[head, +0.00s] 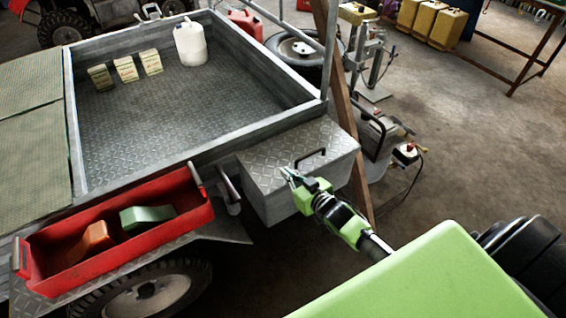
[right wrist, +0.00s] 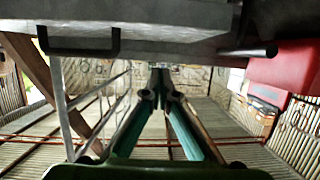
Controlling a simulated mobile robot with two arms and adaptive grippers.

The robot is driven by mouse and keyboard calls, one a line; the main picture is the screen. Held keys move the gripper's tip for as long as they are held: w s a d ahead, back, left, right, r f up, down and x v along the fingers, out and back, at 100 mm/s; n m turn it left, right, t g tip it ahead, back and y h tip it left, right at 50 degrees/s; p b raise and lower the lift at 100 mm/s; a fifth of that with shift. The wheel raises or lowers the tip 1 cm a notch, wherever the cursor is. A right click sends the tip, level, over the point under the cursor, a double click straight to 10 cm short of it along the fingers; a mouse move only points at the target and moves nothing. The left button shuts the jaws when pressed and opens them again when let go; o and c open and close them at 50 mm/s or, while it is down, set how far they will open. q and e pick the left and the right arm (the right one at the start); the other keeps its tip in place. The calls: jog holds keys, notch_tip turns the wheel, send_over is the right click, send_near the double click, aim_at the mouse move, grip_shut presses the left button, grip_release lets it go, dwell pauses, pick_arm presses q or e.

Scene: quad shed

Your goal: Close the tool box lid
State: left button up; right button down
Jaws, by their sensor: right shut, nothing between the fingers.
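The grey tread-plate tool box (head: 283,203) is fixed at the corner of the trailer. Its lid (head: 275,150) carries a black bar handle (head: 311,158) and looks down over the box; whether a small gap is left under it I cannot tell. My right gripper (head: 287,173) is shut and empty at the lid's front edge, left of the handle. Contact with the lid is unclear. In the right wrist view the closed fingers (right wrist: 160,73) are below a grey metal part (right wrist: 175,18), with a black handle (right wrist: 80,42) at upper left. My left gripper is not in view.
A red open tray (head: 205,213) with orange and green items sits on the fender, left of the box. A wooden post (head: 350,120) stands behind the box. The trailer bed (head: 200,105) holds small boxes and a white canister (head: 190,43).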

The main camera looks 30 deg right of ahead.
aim_at(286, 187)
jog(key=f+b, duration=0.1)
jog(key=f, duration=0.2)
jog(key=s+f+b, duration=0.1)
jog(key=f, duration=0.2)
jog(key=shift+s+f+b, duration=0.1)
jog(key=shift+b, duration=0.3)
jog(key=shift+s+f, duration=0.2)
jog(key=shift+f, duration=0.25)
jog(key=shift+f, duration=0.1)
